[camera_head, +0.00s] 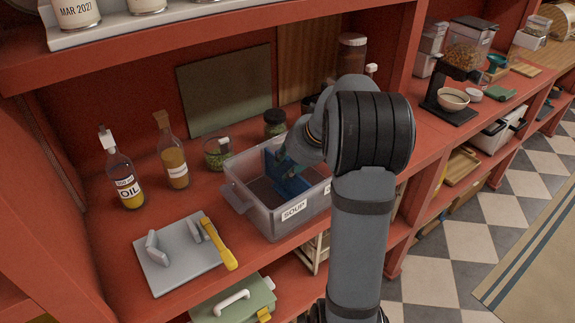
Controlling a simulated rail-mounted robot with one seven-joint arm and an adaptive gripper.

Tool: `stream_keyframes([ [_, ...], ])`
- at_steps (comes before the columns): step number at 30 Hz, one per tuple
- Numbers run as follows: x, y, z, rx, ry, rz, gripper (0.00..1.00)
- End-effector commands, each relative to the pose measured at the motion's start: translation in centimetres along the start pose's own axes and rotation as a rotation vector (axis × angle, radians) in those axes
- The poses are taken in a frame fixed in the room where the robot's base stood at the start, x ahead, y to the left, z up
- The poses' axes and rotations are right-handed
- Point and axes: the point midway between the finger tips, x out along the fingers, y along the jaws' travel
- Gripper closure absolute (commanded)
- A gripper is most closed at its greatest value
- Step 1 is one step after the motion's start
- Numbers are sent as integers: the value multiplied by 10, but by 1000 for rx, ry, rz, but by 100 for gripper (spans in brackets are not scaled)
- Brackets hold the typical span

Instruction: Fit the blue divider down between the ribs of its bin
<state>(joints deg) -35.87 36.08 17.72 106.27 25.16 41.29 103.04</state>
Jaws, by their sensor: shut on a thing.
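The clear plastic bin (259,216) labelled "SOUP" stands on the red shelf, with a dark floor inside. The blue divider (290,187) is inside the bin's outline, toward its middle. My gripper (287,160) reaches in over the bin from the right and is shut on the divider's upper part. My arm hides the bin's right end and part of the divider. The ribs are too small to make out, and I cannot tell whether the divider's edges sit between them.
An oil bottle (123,178), a second bottle (173,155) and a green-filled jar (217,152) stand left of and behind the bin. A grey plate (178,262) with a yellow-handled tool (219,244) lies at front left. The upper shelf (215,43) overhangs the back.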

Motion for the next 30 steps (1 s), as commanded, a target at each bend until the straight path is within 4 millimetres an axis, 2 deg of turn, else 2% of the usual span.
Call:
stream_keyframes([
  [2, 3, 0, -2, 0, 0, 0, 100],
  [3, 2, 0, -1, 0, 0, 0, 74],
  [13, 2, 0, -1, 0, 0, 0, 55],
  [23, 0, 0, -1, 0, 0, 0, 53],
  [26, -9, 0, 0, 0, -3, -1, 53],
  [30, -34, -1, 1, -1, -5, -4, 53],
])
